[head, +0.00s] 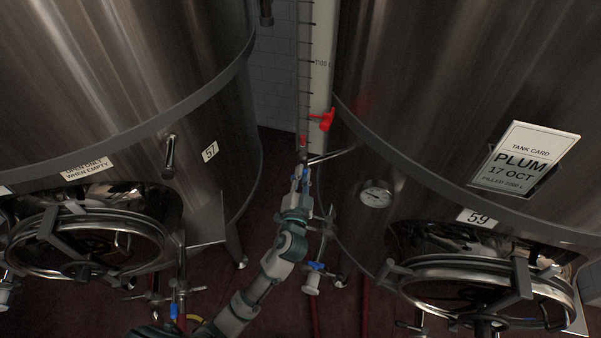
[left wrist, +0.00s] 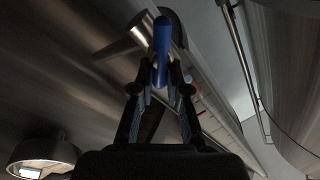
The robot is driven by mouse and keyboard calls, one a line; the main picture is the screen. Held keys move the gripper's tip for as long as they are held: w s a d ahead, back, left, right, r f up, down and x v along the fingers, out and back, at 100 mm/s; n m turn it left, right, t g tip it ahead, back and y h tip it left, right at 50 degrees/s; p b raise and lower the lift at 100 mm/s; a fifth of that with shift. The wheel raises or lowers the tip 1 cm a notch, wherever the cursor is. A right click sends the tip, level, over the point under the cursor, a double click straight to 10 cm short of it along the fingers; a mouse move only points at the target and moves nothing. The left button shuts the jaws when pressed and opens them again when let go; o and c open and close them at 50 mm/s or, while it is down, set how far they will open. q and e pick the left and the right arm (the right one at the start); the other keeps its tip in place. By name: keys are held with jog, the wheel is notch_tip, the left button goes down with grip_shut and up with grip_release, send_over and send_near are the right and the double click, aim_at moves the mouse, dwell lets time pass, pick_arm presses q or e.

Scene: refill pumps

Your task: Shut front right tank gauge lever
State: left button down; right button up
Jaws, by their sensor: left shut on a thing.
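The right tank (head: 420,110), numbered 59, has an upright gauge (head: 320,75) with a marked scale along its left side. My left gripper (head: 301,172) is at the gauge's lower end, beside a metal pipe (head: 332,155) from the tank. In the left wrist view, my left gripper (left wrist: 160,82) is shut on a blue lever (left wrist: 162,42), its fingers on either side of the lever's lower end. The metal pipe (left wrist: 126,42) shows just behind it. My right gripper is not in view.
A left tank (head: 100,60), numbered 57, stands close by, leaving a narrow gap. A round dial (head: 376,194) sits on the right tank. Hatch wheels (head: 90,245) and a floor-level valve (head: 313,278) are near my left arm. Red hoses lie on the floor.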

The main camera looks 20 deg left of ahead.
pick_arm(q)
jog(key=m+h, duration=0.1)
jog(key=m, duration=0.3)
jog(key=f+m+h+p, duration=0.1)
jog(key=m, duration=0.3)
jog(key=d+f+m+t+h+p, duration=0.1)
jog(key=m, duration=0.2)
jog(key=shift+f+m, duration=0.1)
jog(key=shift+m, duration=0.3)
jog(key=shift+s+f, duration=0.1)
jog(key=shift+f, duration=0.05)
jog(key=c, duration=1.2)
grip_release()
jog(key=shift+o, duration=0.2)
jog(key=s+f, duration=0.2)
jog(key=s, duration=0.9)
jog(key=shift+s+a, duration=0.15)
jog(key=shift+s, duration=0.25)
